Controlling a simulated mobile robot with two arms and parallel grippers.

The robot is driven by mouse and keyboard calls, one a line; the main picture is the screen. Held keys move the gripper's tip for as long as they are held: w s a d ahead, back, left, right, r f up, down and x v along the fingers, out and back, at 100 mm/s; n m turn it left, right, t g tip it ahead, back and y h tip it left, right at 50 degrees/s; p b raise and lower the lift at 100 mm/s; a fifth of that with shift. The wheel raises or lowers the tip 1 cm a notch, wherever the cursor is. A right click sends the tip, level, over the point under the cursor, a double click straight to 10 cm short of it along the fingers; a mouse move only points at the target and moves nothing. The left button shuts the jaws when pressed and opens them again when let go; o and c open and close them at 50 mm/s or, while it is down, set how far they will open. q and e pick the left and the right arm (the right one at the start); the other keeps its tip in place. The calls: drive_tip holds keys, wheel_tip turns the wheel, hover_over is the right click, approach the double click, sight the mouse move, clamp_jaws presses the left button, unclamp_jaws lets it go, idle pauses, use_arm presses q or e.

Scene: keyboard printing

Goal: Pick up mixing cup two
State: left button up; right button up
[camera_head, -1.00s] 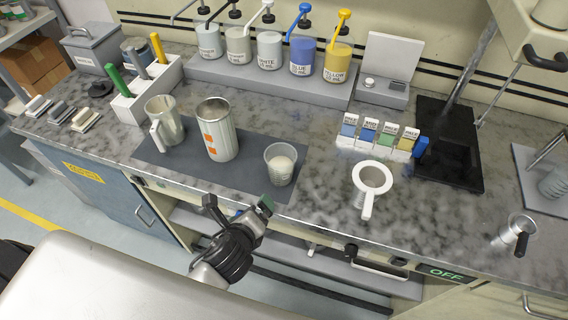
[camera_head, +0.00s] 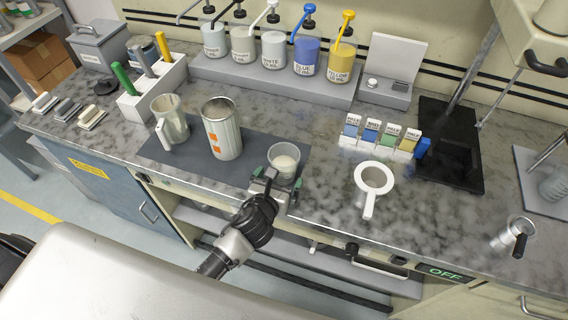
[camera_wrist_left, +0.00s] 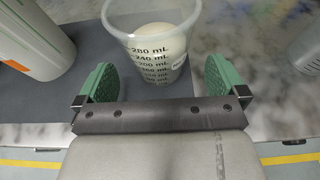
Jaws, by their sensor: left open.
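A clear cup (camera_head: 284,159) with pale contents stands upright at the right end of the dark mat (camera_head: 250,150). In the left wrist view the cup (camera_wrist_left: 154,48) shows mL marks and stands just ahead of the fingers. My left gripper (camera_head: 271,185) is at the near side of this cup. In the left wrist view my left gripper (camera_wrist_left: 159,85) is open, with one green pad on each side of the cup's lower part. I cannot tell whether a pad touches it. No number shows clearly on the cup. My right gripper is not in view.
A metal cup (camera_head: 221,128) with orange marks and a clear pitcher (camera_head: 169,120) stand left on the mat. A white-rimmed strainer (camera_head: 374,178) lies to the right. Labelled pump bottles (camera_head: 307,57) stand behind. The counter between cup and strainer is clear.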

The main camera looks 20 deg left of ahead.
sight(278, 168)
use_arm(q)
drive_tip(key=x, duration=0.3)
drive_tip(key=shift+w+a, duration=0.1)
drive_tip(key=shift+w, duration=0.3)
drive_tip(key=shift+s, duration=0.15)
drive_tip(key=shift+c, duration=1.1)
drive_tip(key=c, duration=0.7)
drive_tip(key=shift+r, duration=0.65)
wheel_tip(278, 168, up, 3)
drive_tip(key=shift+f+p, duration=0.15)
drive_tip(key=shift+p, duration=0.25)
drive_tip(key=s+d+r, duration=0.2)
drive_tip(key=d, duration=0.1)
drive_tip(key=s+d+r+b, duration=0.1)
drive_tip(key=d+r, duration=0.1)
drive_tip(key=d, duration=0.1)
drive_tip(key=s+d+r, duration=0.2)
drive_tip(key=d+r, duration=0.1)
drive_tip(key=d, duration=0.1)
drive_tip(key=shift+s, duration=0.35)
